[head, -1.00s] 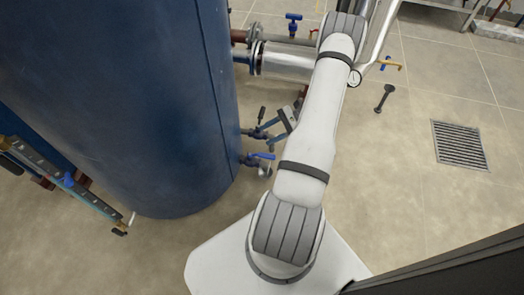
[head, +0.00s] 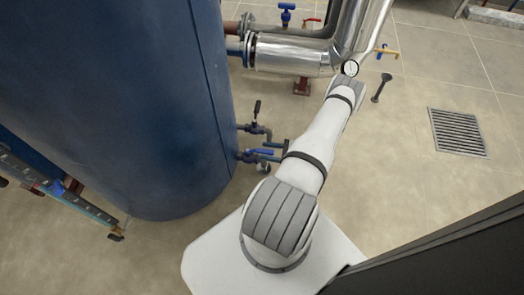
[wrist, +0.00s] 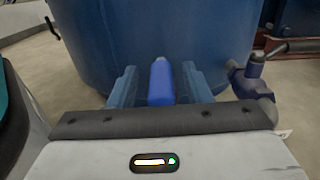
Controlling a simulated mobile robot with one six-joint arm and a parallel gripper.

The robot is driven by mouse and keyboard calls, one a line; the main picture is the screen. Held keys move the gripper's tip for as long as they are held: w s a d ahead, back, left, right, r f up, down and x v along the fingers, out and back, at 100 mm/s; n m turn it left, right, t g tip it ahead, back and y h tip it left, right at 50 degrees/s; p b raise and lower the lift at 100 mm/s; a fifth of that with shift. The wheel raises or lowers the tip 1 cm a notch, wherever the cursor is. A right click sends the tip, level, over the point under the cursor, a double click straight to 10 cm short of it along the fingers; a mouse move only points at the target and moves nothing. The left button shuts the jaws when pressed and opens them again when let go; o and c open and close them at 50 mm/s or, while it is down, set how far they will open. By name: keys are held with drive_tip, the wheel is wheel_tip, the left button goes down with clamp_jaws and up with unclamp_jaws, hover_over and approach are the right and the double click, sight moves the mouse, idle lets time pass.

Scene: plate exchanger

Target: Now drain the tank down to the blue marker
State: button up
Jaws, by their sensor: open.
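The tank (head: 115,100) is a large blue cylinder filling the left of the head view. It also fills the back of the wrist view (wrist: 130,45). A lower valve with a blue lever handle (head: 258,152) sits on a short pipe at the tank's right side. My gripper (wrist: 160,85) is open, with the blue handle (wrist: 160,82) between its two blue-grey fingers and gaps on both sides. In the head view my gripper (head: 270,151) is beside that valve, partly hidden by my arm.
A second valve with a dark upright handle (head: 256,110) sits just above the lower one. Silver insulated pipes (head: 295,55) and a blue-handled valve (head: 287,14) are behind. A floor drain grate (head: 457,132) lies at the right, with clear floor around it.

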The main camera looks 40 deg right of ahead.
sight(259, 151)
drive_tip(key=shift+x, duration=1.35)
drive_tip(key=shift+c, duration=0.6)
clamp_jaws()
